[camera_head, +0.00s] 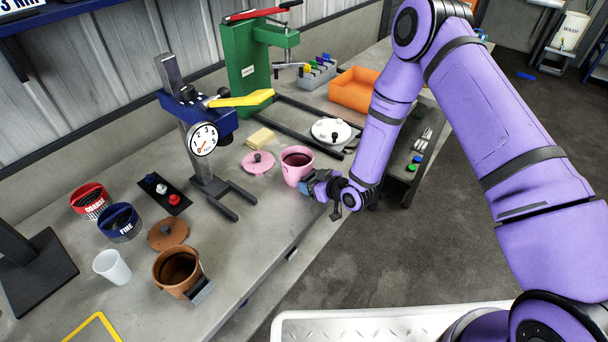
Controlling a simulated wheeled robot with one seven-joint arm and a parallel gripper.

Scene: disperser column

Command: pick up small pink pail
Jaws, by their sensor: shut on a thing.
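The small pink pail (297,165) stands upright at the front edge of the grey workbench, with dark contents inside. I cannot tell whether its base touches the bench. My gripper (308,186) reaches it from the right and is shut on its near right side. The fingertips are small in this view and partly hidden by the wrist. A pink lid (258,162) with a dark knob lies on the bench just left of the pail.
Left of the pail stands a blue column stand with a dial gauge (203,139). A brown pail (178,272) and brown lid (168,233) are at front left. A white round lid (331,131), orange tray (354,90) and green press (246,62) lie behind.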

